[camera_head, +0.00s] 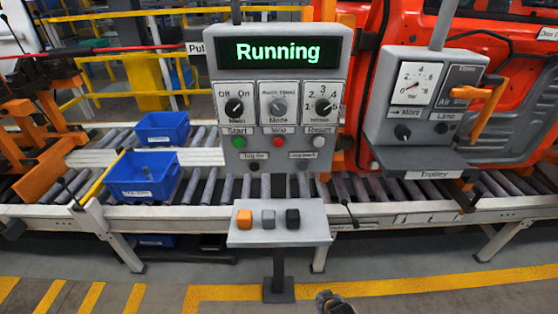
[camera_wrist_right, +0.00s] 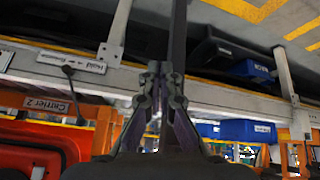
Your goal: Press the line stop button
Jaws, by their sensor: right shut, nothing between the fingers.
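My right gripper (camera_head: 335,302) shows at the bottom edge of the head view, low and well apart from the panel. In the right wrist view its fingers (camera_wrist_right: 159,78) are together and empty. The panel buttons do not show there. My left gripper is out of view.
A small shelf (camera_head: 258,236) with orange, grey and black blocks juts out below the panel. A trolley panel (camera_head: 420,105) with a gauge and orange handle hangs at right. Blue bins (camera_head: 143,190) sit on the roller conveyor (camera_head: 370,211). The floor in front is clear.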

